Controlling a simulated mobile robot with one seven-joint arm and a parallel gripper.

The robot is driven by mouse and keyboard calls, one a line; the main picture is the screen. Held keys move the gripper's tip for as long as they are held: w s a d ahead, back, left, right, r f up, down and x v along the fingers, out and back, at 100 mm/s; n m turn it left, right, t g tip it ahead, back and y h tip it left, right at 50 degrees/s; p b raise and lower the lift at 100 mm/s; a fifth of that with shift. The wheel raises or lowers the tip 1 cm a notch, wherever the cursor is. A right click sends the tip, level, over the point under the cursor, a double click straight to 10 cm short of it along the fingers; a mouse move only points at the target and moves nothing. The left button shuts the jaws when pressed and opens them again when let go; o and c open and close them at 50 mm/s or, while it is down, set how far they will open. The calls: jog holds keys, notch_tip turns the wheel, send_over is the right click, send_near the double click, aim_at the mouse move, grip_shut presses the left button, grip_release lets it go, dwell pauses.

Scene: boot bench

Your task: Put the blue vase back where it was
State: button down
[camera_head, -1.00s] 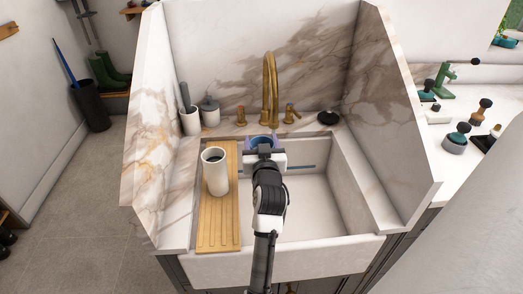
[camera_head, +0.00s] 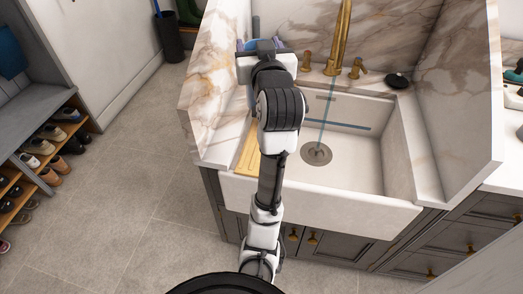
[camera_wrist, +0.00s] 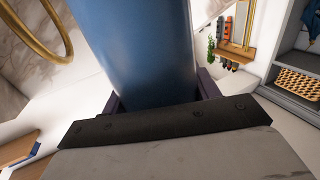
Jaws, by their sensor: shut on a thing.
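The blue vase (camera_wrist: 140,50) fills the upper middle of the wrist view as a smooth blue upright body. My gripper (camera_wrist: 160,95) is shut on it, with a dark purple finger on each side. In the head view my gripper (camera_head: 262,46) is above the back left of the sink, by the marble backsplash. The vase is mostly hidden there behind my wrist.
The white sink (camera_head: 350,160) is open to the right, with a thin blue streak below the brass tap (camera_head: 340,40). A black dish (camera_head: 398,80) sits on the right ledge. A shoe bench (camera_head: 40,140) stands left across clear floor. Marble side walls flank the sink.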

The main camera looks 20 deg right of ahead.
notch_tip(320, 180, down, 20)
jog(key=shift+r+p, duration=0.25)
jog(key=shift+p, duration=0.2)
jog(key=shift+f, duration=0.1)
jog(key=shift+f, duration=0.15)
jog(key=shift+c, duration=2)
grip_release()
